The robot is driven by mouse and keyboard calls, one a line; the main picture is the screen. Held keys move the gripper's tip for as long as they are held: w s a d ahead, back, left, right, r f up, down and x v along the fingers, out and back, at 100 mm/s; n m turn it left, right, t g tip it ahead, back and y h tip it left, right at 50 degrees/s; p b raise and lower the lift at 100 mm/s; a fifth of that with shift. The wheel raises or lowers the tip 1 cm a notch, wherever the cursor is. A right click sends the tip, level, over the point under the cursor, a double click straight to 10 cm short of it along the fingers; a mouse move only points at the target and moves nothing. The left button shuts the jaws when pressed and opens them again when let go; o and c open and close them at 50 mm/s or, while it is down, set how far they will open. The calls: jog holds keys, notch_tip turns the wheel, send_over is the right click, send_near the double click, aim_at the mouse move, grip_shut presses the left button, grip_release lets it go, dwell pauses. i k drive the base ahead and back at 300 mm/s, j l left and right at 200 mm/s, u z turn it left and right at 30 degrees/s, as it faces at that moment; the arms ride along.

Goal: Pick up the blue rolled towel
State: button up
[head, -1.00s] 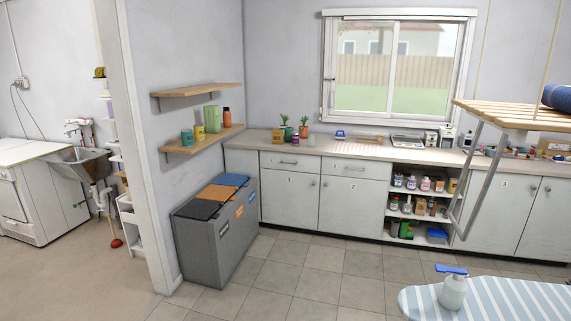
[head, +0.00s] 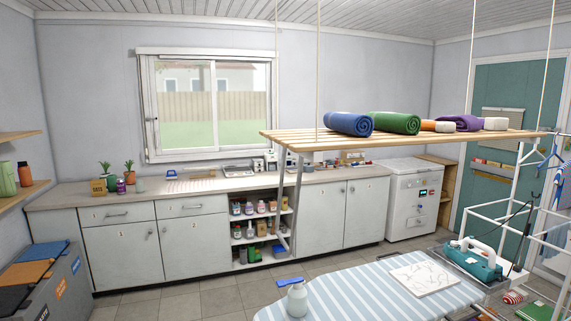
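The blue rolled towel (head: 348,124) lies at the left end of a hanging slatted wooden rack (head: 400,141), above the level of the counter. A green rolled towel (head: 395,123) lies just to its right on the same rack. My gripper is not in view.
Cords hold the rack from above. An orange and white roll, a purple rolled towel (head: 461,122) and a white roll lie farther right on it. Below stands a striped ironing board (head: 350,294) with a white bottle (head: 297,299) and a teal iron (head: 474,262).

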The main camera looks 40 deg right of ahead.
aim_at(358, 125)
jog(key=z, duration=1.45)
